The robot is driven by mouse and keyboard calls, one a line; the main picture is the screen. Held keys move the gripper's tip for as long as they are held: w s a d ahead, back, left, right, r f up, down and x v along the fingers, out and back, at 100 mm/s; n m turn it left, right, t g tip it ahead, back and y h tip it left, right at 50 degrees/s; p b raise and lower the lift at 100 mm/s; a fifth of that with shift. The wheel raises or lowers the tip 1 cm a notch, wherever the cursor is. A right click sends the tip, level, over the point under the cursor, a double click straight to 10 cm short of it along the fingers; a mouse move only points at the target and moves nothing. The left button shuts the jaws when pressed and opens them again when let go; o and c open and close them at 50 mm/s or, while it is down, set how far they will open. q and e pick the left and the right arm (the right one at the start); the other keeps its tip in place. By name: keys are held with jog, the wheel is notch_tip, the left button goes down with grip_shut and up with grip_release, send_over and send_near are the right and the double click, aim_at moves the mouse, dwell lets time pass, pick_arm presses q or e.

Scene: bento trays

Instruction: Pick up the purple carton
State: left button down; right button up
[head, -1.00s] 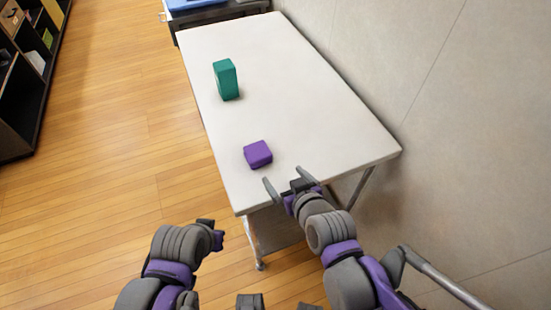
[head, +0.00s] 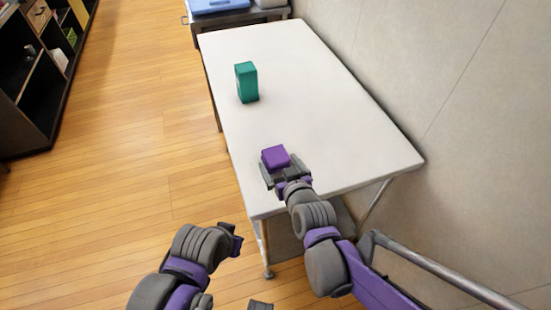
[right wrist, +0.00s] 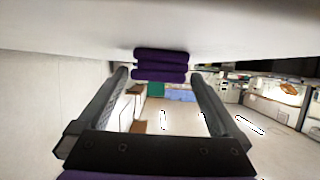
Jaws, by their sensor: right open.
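The purple carton (head: 275,155) is a small box on the near part of the white table. My right gripper (head: 280,165) is open at the carton's near side, with a fingertip to either side of its near end. In the right wrist view the carton (right wrist: 160,66) lies centred between the open fingertips, at about their depth, and the jaws are not closed on it. I cannot tell whether a finger touches it. My left gripper (head: 232,240) hangs over the floor, left of the table, away from the carton; its jaws are unclear.
A green carton (head: 246,84) stands upright farther back on the white table (head: 330,100). A wall (head: 450,110) runs along the table's right side. A cart with a blue item (head: 218,5) is behind the table. Dark shelves (head: 40,90) stand at far left, with open floor between.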

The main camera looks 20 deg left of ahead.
aim_at(275, 149)
jog(key=x, duration=0.3)
jog(key=shift+w+a+f, duration=0.1)
jog(key=shift+a+f, duration=0.1)
